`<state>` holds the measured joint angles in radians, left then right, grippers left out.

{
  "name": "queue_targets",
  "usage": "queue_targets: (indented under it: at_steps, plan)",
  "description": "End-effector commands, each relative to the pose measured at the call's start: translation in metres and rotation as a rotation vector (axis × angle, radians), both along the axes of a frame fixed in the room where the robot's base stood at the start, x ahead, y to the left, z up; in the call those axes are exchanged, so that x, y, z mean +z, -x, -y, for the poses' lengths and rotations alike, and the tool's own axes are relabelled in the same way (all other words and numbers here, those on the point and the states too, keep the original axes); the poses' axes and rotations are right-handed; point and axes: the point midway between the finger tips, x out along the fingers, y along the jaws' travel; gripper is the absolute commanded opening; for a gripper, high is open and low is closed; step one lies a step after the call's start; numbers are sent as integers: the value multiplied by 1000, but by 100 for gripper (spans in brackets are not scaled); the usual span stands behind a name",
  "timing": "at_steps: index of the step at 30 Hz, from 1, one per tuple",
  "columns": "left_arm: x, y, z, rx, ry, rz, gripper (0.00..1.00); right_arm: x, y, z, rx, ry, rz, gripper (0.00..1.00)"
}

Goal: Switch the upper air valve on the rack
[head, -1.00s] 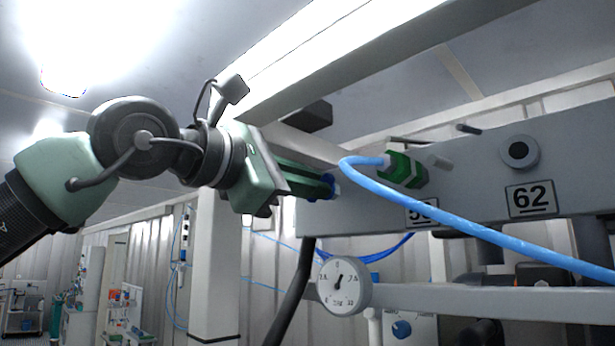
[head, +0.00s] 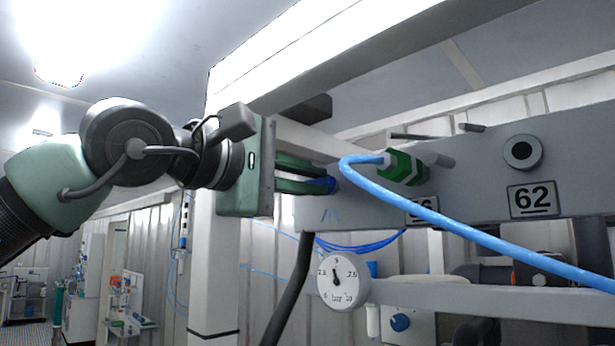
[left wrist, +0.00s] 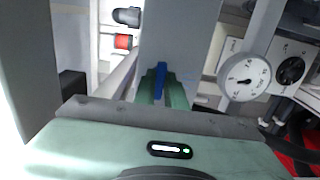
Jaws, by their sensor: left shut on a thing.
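The blue valve handle (head: 327,185) is at the left end of the grey rack panel (head: 460,195). My left gripper (head: 318,180) reaches it from the left, its green fingers closed around the handle. In the left wrist view the narrow blue handle (left wrist: 160,82) stands between the two green fingertips, against the grey panel. Most of the valve body is hidden by the fingers. My right gripper is in neither view.
A blue hose (head: 440,215) runs from a green fitting (head: 402,167) across the panel. A round gauge (head: 342,285) hangs below. Plate 62 (head: 532,199) is to the right. A white beam (head: 330,55) passes overhead.

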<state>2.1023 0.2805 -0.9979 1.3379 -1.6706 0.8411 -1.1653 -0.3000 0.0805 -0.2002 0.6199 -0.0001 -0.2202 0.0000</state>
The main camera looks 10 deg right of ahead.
Motion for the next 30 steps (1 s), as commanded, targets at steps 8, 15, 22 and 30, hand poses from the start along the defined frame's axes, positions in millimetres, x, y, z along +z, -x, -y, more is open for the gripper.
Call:
queue_targets:
  at_steps: [8, 15, 22, 30]
  plan:
    - [3, 0, -1, 2, 0, 13, 0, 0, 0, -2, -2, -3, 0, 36]
    - [3, 0, -1, 2, -1, 12, 34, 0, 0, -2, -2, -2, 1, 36]
    - [1, 0, 0, 1, -2, 8, 34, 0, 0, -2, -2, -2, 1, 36]
    - [-3, 12, -19, 1, 1, 10, 34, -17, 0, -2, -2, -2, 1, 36]
